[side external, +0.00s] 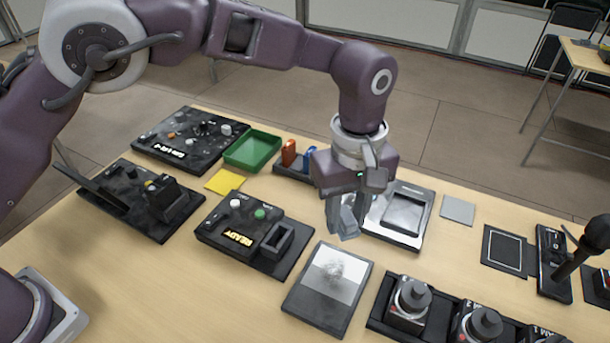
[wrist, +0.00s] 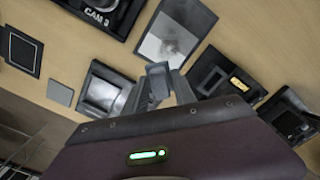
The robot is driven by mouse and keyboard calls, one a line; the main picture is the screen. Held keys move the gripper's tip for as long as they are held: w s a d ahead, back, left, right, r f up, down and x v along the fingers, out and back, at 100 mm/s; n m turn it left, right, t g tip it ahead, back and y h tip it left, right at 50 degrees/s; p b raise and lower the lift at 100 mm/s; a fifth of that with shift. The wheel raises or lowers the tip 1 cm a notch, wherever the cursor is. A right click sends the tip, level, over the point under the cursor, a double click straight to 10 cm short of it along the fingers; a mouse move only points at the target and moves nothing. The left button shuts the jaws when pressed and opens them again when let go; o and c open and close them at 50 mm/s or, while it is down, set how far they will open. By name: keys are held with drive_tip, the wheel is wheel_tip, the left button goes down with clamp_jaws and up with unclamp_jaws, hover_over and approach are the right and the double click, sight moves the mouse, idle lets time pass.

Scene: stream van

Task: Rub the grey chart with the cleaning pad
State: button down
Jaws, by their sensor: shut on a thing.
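The grey chart (side external: 318,297) lies flat on the table in the side view, a dark-edged panel with a pale half and a dark grey half. A dark smudge shows on its pale half. It also shows in the wrist view (wrist: 172,36). My gripper (side external: 344,226) is shut on a small grey block, which I take to be the cleaning pad (wrist: 158,79). It holds the pad above the table, behind the chart and apart from it in the side view. The fingers partly hide the pad.
A silver recessed tray (side external: 424,218) stands right behind my gripper. A green tray (side external: 252,150), yellow square (side external: 225,181) and grey square (side external: 457,210) lie farther back.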

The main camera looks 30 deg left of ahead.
sight(343, 257)
drive_tip(key=shift+s+d+f, duration=0.1)
drive_tip(key=shift+s+d, duration=0.1)
drive_tip(key=shift+d, duration=0.15)
drive_tip(key=shift+f, duration=3.1)
drive_tip(key=shift+s+f, duration=0.15)
drive_tip(key=shift+f, duration=0.7)
drive_tip(key=shift+s, duration=3.45)
drive_tip(key=shift+w, duration=3.5)
drive_tip(key=shift+w+r, duration=0.2)
drive_tip(key=shift+s+r, duration=0.1)
drive_tip(key=shift+r, duration=3.8)
